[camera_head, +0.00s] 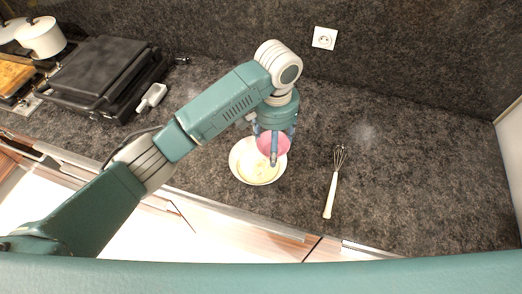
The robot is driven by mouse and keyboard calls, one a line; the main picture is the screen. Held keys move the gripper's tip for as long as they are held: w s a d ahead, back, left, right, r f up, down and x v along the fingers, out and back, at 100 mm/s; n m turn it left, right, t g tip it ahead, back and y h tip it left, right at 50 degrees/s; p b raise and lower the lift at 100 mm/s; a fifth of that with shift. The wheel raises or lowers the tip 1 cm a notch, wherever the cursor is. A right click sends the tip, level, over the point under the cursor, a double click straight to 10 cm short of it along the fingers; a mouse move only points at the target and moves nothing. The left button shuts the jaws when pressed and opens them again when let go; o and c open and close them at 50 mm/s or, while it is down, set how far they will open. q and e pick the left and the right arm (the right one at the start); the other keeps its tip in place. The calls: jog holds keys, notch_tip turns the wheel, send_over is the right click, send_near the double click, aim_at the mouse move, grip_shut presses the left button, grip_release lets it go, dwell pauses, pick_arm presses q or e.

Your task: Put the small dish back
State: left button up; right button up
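A small pink dish (264,143) is at the end of my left arm, right under the wrist. My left gripper (274,155) is at this dish, with one finger across its near side; it appears shut on the dish, though the wrist hides part of the hold. A larger white bowl (238,163) with pale yellow contents stands on the counter directly below. The pink dish overlaps the bowl's upper right part in the picture; whether they touch cannot be told. My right gripper is not in view.
A whisk (331,192) with a white handle lies right of the bowl. A black grill (108,75) and a small white object (152,97) are at the left, with a white pot (41,38) farther back. The dark counter (420,170) is clear at the right.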

pick_arm(q)
jog(key=shift+w+a+f, duration=0.1)
jog(key=shift+w+a, duration=0.1)
jog(key=shift+a, duration=0.15)
jog(key=w+a+r+b, duration=0.2)
jog(key=a+b, duration=0.2)
jog(key=a, duration=0.5)
jog(key=w+a+r+m+b, duration=0.15)
jog(key=a+b, duration=0.25)
jog(key=a, duration=0.6)
jog(key=w+a+r+b, duration=0.25)
jog(key=a+b, duration=0.25)
jog(key=a, duration=0.4)
jog(key=f+p, duration=0.1)
jog(key=f, duration=0.8)
jog(key=f+p, duration=0.1)
jog(key=f, duration=0.3)
jog(key=shift+w+a+f+p, duration=0.2)
jog(key=shift+a+f+p, duration=0.05)
jog(key=shift+p, duration=0.05)
notch_tip(320, 180, down, 5)
jog(key=shift+f+p, duration=0.15)
jog(key=shift+p, duration=0.35)
jog(key=shift+d+f, duration=0.1)
jog(key=shift+f, duration=0.05)
